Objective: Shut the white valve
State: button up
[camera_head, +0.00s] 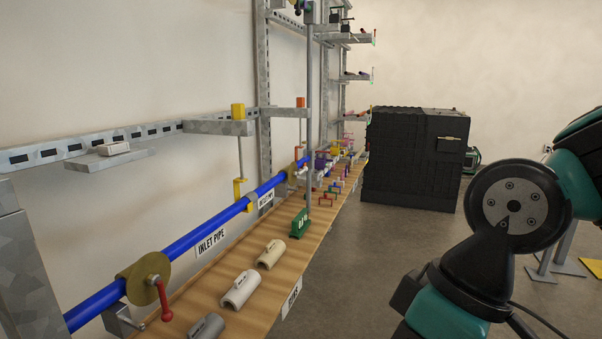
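A long blue pipe (205,232) runs along the wall from the lower left to the far end of a wooden shelf. At its far end is a cluster of small coloured fittings and handles. A small white part (328,168) shows among them; it may be the white valve, but it is too small to tell its handle position. A near valve on the pipe has a red handle (163,301) and a brass-coloured disc (143,278). My teal and black arm fills the right side. My gripper is not in view, and nothing shows it near the fittings.
The wooden shelf (215,287) holds cream and grey half-shells (240,290), a green block (300,224) beside a grey post, and several coloured brackets. A black cabinet (415,157) stands beyond the shelf. Grey floor (375,250) is open between shelf and arm.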

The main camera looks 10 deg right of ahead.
aim_at(305, 168)
jog(key=z, duration=0.4)
jog(key=i, duration=1.8)
jog(key=u, duration=0.6)
